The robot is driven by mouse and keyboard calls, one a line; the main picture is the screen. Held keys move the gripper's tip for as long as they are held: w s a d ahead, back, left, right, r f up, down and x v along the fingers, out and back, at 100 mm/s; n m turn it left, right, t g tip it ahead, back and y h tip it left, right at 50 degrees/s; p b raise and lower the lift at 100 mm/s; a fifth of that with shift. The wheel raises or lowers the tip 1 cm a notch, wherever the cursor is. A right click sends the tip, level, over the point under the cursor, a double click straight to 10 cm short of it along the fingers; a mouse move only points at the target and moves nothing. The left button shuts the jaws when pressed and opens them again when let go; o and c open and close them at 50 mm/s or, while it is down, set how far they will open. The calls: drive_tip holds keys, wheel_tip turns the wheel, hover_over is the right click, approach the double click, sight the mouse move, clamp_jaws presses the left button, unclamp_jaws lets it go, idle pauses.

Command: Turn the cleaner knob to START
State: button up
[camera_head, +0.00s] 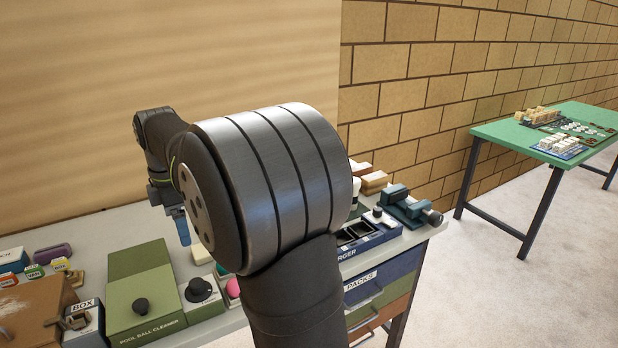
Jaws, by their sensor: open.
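My gripper (181,228) is open and points down above the bench, behind and above the dial, apart from both knobs. Only a blue finger shows clearly; my arm hides part of the bench.
Left of the cleaner are a box marked BOX (84,322), a brown wooden case (30,310) and small coloured blocks. A pink ball (233,288) sits right of the dial. A charger (368,236) and a teal vise (408,207) stand farther right. A green table (490,130) is far off.

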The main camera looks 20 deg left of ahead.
sight(196, 281)
drive_tip(key=shift+c, duration=1.2)
drive_tip(key=w+d+m+g+y, duration=0.1)
drive_tip(key=w+d+m+g, duration=0.15)
drive_tip(key=m, duration=1.35)
drive_tip(key=w+d+m+g+y, duration=0.1)
drive_tip(key=w+m, duration=0.3)
drive_tip(key=m, duration=1.3)
drive_tip(key=x, duration=1.8)
drive_tip(key=shift+s, duration=0.35)
drive_tip(key=shift+a, duration=0.1)
drive_tip(key=c, duration=1)
